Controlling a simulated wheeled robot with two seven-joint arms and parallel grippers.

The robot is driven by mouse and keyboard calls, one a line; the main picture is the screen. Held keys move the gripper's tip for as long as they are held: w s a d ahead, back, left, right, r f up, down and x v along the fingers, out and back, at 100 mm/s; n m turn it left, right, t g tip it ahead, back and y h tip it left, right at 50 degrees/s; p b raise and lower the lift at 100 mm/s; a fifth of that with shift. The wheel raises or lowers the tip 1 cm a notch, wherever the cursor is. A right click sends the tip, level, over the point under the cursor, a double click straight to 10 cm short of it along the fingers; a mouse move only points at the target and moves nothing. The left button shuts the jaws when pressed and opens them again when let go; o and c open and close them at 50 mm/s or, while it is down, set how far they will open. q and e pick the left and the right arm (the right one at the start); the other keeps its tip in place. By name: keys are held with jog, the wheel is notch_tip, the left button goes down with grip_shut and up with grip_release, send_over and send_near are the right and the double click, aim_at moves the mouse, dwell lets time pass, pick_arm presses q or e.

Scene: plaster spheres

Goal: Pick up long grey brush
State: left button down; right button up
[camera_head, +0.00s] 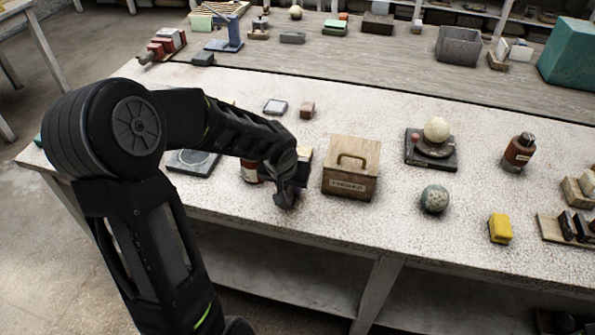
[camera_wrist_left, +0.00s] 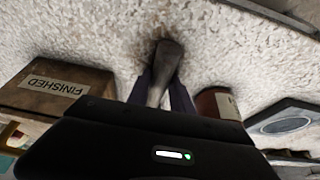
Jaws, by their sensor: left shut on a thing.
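The long grey brush (camera_wrist_left: 167,62) shows in the left wrist view, with a dark grey rounded end and a paler handle running back between my fingers. My left gripper (camera_wrist_left: 164,88) is shut on it. In the head view my left gripper (camera_head: 287,188) is over the front part of the speckled table, just left of the wooden box. There the brush is hard to tell apart from the dark fingers. Whether its end touches the table cannot be told. My right gripper is not in view.
A wooden box (camera_head: 350,183) with a handle, labelled FINISHED, stands close to the right of my gripper. A grey-green sphere (camera_head: 434,199) and yellow block (camera_head: 500,229) lie farther right.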

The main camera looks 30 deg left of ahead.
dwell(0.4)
pick_arm(q)
notch_tip(320, 180, up, 10)
dwell(0.5)
dwell(0.9)
